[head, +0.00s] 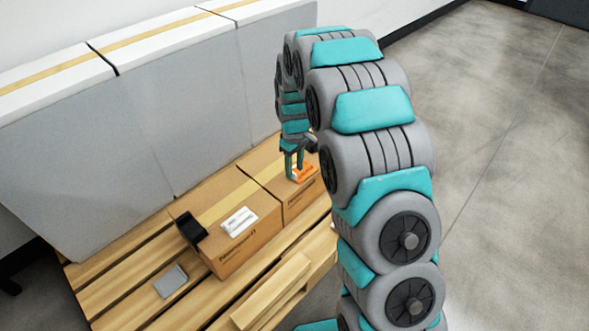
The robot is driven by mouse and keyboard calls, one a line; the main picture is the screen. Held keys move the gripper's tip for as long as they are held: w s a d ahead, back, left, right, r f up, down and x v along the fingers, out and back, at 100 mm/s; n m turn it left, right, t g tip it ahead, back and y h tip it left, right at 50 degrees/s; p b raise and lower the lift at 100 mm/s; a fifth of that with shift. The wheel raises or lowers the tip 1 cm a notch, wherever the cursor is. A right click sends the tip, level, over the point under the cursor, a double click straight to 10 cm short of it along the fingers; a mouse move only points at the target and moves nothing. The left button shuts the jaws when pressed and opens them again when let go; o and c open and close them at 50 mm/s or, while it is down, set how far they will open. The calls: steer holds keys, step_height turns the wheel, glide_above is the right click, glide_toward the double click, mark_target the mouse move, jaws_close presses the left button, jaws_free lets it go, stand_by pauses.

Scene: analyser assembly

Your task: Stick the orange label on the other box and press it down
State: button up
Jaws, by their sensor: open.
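Two brown cardboard boxes stand side by side on a wooden pallet (118,284). The nearer box (234,245) carries a white label (238,222) on its top. The farther box (301,202) has an orange label (304,173) on its top, near the right edge. My gripper (294,172) points down over the farther box, with its fingertips close beside the orange label. It is open. Whether the fingers touch the label or box, and whether the label lies fully flat, I cannot tell. Part of the farther box is hidden behind my gripper and arm.
A black device (191,227) lies at the left edge of the nearer box. A small grey flat object (171,281) lies on the pallet slats. Tall grey-white boxes (180,110) stand behind like a wall. Open concrete floor (500,140) lies to the right.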

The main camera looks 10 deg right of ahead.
mark_target(305, 169)
steer(key=shift+r+p, duration=0.6)
steer(key=shift+r, duration=2.05)
steer(key=shift+c, duration=0.3)
steer(key=shift+w+d+f+m, duration=0.1)
steer(key=shift+m, duration=0.2)
steer(key=c, duration=0.3)
steer(key=shift+w+d+m+b, duration=0.2)
steer(key=shift+m+b, duration=0.05)
steer(key=shift+m, duration=0.35)
steer(key=shift+w+d+m+b, duration=0.2)
steer(key=shift+m+b, duration=0.05)
steer(key=shift+m, duration=0.35)
steer(key=shift+c, duration=1.4)
steer(key=m, duration=0.1)
steer(key=w+d+m, duration=0.1)
steer(key=m, duration=0.1)
steer(key=m+b, duration=0.1)
steer(key=m, duration=0.1)
steer(key=shift+w+d, duration=0.35)
steer(key=shift+d, duration=0.05)
jaws_close()
steer(key=shift+w+d+f+m+b, duration=0.25)
steer(key=shift+f+m+b, duration=0.15)
steer(key=shift+f+m, duration=0.45)
steer(key=shift+w+d+f+m+b, duration=0.15)
steer(key=shift+f+m+b, duration=0.35)
steer(key=shift+f, duration=0.7)
steer(key=shift+w+d+f+m+b, duration=0.15)
steer(key=shift+d+f+m+b, duration=0.2)
steer(key=shift+f+m, duration=0.5)
